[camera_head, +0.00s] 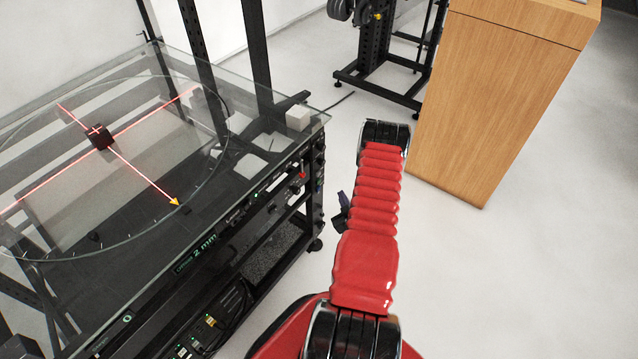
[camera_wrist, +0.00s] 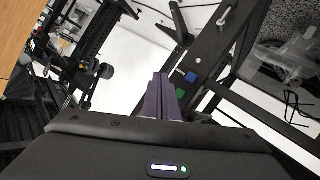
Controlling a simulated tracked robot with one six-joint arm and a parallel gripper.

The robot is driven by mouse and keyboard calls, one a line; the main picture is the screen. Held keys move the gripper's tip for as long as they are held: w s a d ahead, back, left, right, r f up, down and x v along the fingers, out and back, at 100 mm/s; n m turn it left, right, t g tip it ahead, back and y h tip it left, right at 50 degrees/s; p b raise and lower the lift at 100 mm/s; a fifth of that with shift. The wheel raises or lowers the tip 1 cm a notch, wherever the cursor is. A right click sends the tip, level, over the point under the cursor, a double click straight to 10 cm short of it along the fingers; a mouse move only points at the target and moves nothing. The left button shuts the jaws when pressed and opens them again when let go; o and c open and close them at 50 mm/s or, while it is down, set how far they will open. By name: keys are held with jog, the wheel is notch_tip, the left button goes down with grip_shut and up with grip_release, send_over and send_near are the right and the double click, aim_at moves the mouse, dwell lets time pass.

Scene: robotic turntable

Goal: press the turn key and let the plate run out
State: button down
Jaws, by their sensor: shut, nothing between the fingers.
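The round glass plate (camera_head: 100,215) lies on a black framed stand at the left of the head view. Red lines cross at a dark hub (camera_head: 100,137), and a yellow arrow tip points to the lower right. In the wrist view a black bar carries a blue key (camera_wrist: 190,76), a green key (camera_wrist: 179,93) and a round white one (camera_wrist: 199,58). I cannot tell which is the turn key. My gripper (camera_wrist: 161,78) is shut and empty, its tips left of the keys and apparently apart from them. In the head view my red-sleeved arm largely hides it.
A white cube (camera_head: 298,117) stands on the stand's glass top (camera_head: 318,122) near its right corner. A wooden cabinet (camera_head: 500,90) stands right of my arm. A black rack (camera_head: 375,75) is behind. Pale floor lies free between stand and cabinet.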

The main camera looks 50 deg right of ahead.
aim_at(318, 181)
jog(key=w, duration=0.7)
jog(key=shift+a, duration=0.3)
jog(key=shift+w, duration=0.2)
dwell(1.7)
jog(key=shift+w, duration=0.2)
